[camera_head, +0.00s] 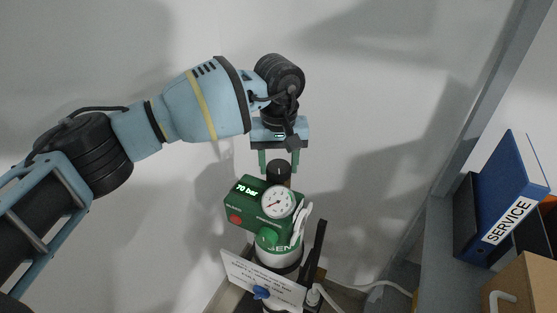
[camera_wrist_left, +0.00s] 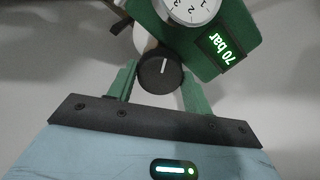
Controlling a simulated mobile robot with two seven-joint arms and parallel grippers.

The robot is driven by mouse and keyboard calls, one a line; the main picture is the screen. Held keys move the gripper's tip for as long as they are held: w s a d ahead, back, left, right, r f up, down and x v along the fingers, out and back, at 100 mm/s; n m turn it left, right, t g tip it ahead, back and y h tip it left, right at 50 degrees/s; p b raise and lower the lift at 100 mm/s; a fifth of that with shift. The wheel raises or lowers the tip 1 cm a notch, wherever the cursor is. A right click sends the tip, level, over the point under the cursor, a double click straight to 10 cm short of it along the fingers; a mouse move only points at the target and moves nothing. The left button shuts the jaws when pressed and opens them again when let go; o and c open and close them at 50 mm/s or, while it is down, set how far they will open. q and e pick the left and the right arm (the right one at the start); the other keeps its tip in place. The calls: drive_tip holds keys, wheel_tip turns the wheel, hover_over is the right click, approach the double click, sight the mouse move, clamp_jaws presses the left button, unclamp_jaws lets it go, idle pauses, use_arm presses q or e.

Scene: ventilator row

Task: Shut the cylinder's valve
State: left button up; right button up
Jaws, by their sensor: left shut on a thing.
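The cylinder (camera_head: 278,250) stands upright below my left arm, its green head unit (camera_head: 240,209) showing "70 bar" on a lit display. A round white gauge (camera_head: 278,203) sits on the front of the unit. The valve is a black round knob (camera_head: 279,171) on top; in the left wrist view the knob (camera_wrist_left: 160,74) has a white pointer line. My left gripper (camera_head: 279,163) comes from above and is shut on the knob, one green finger on each side. The display also shows in the left wrist view (camera_wrist_left: 229,47). My right gripper is out of view.
A white printed card (camera_head: 262,281) hangs in front of the cylinder. A blue SERVICE binder (camera_head: 512,190) and a cardboard box (camera_head: 525,285) stand on the right. A white cable runs low on the right. Pale wall lies behind; the space left of the cylinder looks clear.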

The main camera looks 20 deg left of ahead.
use_arm(q)
drive_tip(key=n+p, duration=0.1)
drive_tip(key=n, duration=0.2)
drive_tip(key=shift+r, duration=0.1)
drive_tip(key=n+p, duration=0.2)
drive_tip(key=n, duration=0.3)
drive_tip(key=n+p, duration=0.3)
drive_tip(key=n, duration=0.3)
drive_tip(key=n+p, duration=0.1)
drive_tip(key=n, duration=0.4)
drive_tip(key=shift+p, duration=0.35)
drive_tip(key=n+p, duration=0.1)
drive_tip(key=n, duration=0.3)
drive_tip(key=shift+p, duration=0.4)
drive_tip(key=n+p, duration=0.1)
drive_tip(key=n, duration=0.3)
drive_tip(key=shift+n+p, duration=0.55)
drive_tip(key=shift+n, duration=0.95)
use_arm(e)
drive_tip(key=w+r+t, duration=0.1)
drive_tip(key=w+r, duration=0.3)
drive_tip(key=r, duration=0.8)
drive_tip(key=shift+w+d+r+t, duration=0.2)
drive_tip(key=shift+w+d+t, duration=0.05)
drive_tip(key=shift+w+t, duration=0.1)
use_arm(q)
drive_tip(key=shift+f, duration=0.2)
